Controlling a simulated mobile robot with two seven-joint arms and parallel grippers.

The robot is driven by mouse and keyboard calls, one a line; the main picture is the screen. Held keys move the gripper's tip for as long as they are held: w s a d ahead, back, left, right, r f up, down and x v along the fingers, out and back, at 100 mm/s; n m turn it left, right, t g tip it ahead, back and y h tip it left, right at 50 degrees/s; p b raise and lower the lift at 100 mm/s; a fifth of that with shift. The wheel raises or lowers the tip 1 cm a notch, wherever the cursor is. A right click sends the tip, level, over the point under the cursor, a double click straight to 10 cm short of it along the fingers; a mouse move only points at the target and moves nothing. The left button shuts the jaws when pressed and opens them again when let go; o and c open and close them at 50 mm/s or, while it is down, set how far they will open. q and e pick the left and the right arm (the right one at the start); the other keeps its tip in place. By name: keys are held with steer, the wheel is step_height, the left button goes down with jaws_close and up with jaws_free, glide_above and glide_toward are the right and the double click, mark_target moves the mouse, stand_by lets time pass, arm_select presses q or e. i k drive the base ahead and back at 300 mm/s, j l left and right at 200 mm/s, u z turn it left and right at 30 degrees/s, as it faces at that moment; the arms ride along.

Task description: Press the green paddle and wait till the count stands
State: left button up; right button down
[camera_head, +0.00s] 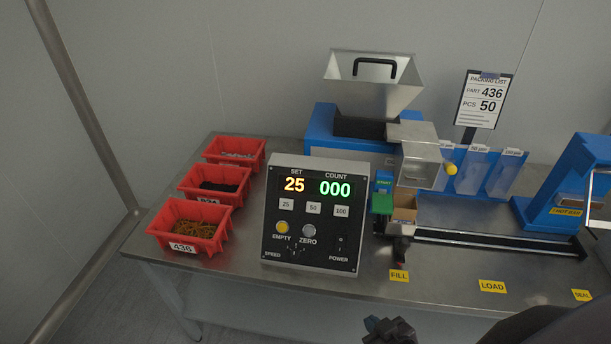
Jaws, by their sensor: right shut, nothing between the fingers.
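The green paddle (382,203) stands at the front of the blue counting machine (345,146), under a blue START label. The control box (316,212) shows SET 25 in orange and COUNT 000 in green. My right gripper (380,327) is at the bottom edge, shut and empty, in front of the bench and well apart from the paddle. My left gripper is out of view.
Red bins stand at the left, the front one (163,233) labelled 436. The packing list (483,100) reads part 436, 50 pcs. A metal hopper (371,87) tops the machine. A dark rail (500,244) runs right towards the blue sealer (570,180). The bench front is mostly clear.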

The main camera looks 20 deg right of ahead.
mark_target(382, 201)
steer(key=z, duration=1.25)
